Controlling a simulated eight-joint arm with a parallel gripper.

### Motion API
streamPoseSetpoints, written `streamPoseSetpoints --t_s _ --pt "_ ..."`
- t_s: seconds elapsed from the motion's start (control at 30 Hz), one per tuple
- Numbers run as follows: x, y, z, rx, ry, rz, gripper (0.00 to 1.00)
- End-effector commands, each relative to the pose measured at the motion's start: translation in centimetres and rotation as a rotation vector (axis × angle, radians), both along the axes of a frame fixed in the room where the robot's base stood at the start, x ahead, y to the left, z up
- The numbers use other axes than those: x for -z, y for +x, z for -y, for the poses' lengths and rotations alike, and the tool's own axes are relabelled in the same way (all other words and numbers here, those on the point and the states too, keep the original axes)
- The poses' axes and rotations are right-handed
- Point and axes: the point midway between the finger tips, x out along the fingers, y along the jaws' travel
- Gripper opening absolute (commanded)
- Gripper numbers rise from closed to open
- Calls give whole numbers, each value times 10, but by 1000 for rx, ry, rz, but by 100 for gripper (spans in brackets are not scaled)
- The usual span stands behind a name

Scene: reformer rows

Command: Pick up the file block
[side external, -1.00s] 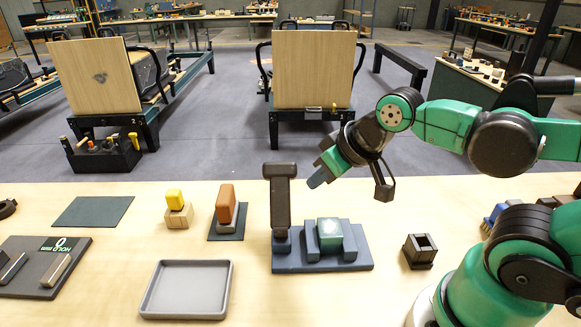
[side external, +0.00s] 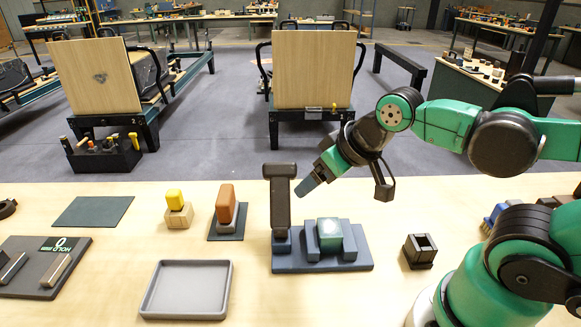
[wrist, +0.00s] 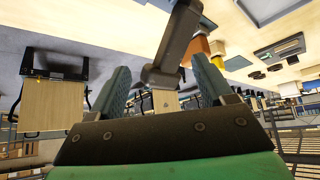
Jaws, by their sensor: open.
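None of the blocks carries a label that I can read, so I cannot tell for sure which is the file block. An orange-brown block with a grey lower part (side external: 226,205) stands upright on a small dark mat. A yellow-topped wooden block (side external: 177,209) stands left of it. A pale green block (side external: 329,232) sits between the grey cheeks of a blue-grey fixture. My gripper (side external: 307,188) is open and empty above the table, just right of the fixture's dark post (side external: 280,200). In the wrist view, the post shows between and beyond my open fingers (wrist: 163,72).
A grey tray (side external: 187,315) lies at the front. A dark board with metal bars (side external: 75,283) is at left, and a flat dark mat (side external: 93,211) lies behind it. A small dark open box (side external: 420,250) stands right of the fixture. Bare table lies between these.

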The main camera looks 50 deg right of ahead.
Motion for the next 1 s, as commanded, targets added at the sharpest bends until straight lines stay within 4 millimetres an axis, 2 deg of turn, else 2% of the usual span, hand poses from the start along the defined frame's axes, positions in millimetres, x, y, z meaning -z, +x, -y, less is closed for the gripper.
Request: streamPoseSetpoints --t_s 0.27,0.37,0.57,0.87,1.0 --pt "-4 0 0 0 0 0 74" --pt "-14 0 0 0 0 0 74" --pt "-51 0 0 0 0 0 74" --pt "-81 32 -8 -381 -223 -112 74" --pt "-93 56 -15 -638 -347 -178 74"
